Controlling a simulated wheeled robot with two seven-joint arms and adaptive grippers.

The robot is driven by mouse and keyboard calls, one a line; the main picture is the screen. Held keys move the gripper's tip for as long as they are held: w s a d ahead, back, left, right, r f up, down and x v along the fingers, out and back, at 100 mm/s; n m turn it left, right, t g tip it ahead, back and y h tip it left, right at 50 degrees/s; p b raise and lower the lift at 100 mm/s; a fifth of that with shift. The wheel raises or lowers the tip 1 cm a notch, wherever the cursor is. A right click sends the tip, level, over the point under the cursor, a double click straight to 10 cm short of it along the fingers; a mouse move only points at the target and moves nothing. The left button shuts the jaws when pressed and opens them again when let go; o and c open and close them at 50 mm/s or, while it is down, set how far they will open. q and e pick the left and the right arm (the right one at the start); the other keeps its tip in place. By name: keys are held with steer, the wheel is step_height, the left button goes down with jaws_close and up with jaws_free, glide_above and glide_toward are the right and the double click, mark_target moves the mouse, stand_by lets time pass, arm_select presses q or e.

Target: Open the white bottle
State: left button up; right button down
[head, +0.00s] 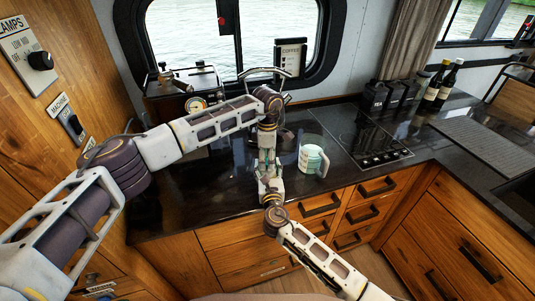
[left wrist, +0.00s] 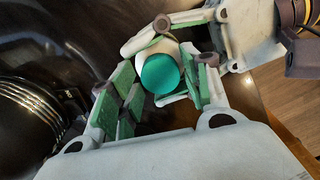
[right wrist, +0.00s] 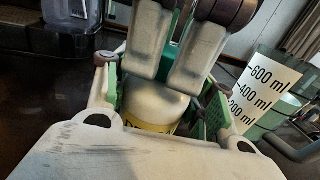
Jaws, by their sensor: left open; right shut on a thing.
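The white bottle (right wrist: 155,106) stands between the fingers of my right gripper (right wrist: 162,100), which is shut on its body; a yellow label shows low on it. In the left wrist view the bottle's round green cap (left wrist: 160,73) faces the camera, with the white shoulder (left wrist: 183,48) behind it. My left gripper (left wrist: 165,92) is open, its green-padded fingers on either side of the cap with visible gaps. In the head view my left gripper (head: 267,160) is just above my right gripper (head: 270,188), and the two largely hide the bottle.
A cooktop (head: 362,140) lies farther right. A coffee machine (head: 185,90) stands at the back left. The dark counter (head: 190,190) is clear at front left.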

arm_select(q)
steer(key=shift+f, duration=0.15)
steer(key=c, duration=0.9)
steer(key=shift+o, duration=0.2)
steer(key=shift+n, duration=1.6)
steer(key=o, duration=1.1)
